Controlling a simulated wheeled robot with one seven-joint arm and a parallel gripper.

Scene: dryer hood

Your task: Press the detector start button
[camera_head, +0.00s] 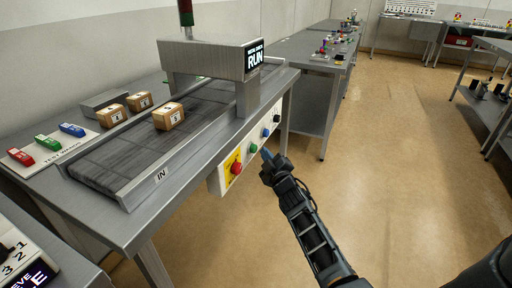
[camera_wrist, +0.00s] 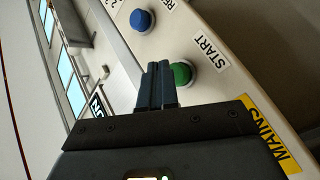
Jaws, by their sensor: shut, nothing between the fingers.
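The green button (camera_wrist: 182,73) sits on a pale panel beside the word START in the wrist view. It also shows as a green button (camera_head: 253,148) on the panel of the metal detector (camera_head: 205,58) in the head view. My gripper (camera_head: 267,154) is shut and empty, close in front of the panel near the green button. In the wrist view the fingertips of my gripper (camera_wrist: 158,68) lie just left of the green button and partly overlap its edge. I cannot tell whether they touch it.
A blue button (camera_wrist: 141,20) and a red button (camera_head: 236,167) flank the green one. A black knob (camera_head: 277,118) is farther along. Small boxes (camera_head: 168,116) are on and beside the conveyor (camera_head: 100,165). The floor (camera_head: 380,170) to the right is clear.

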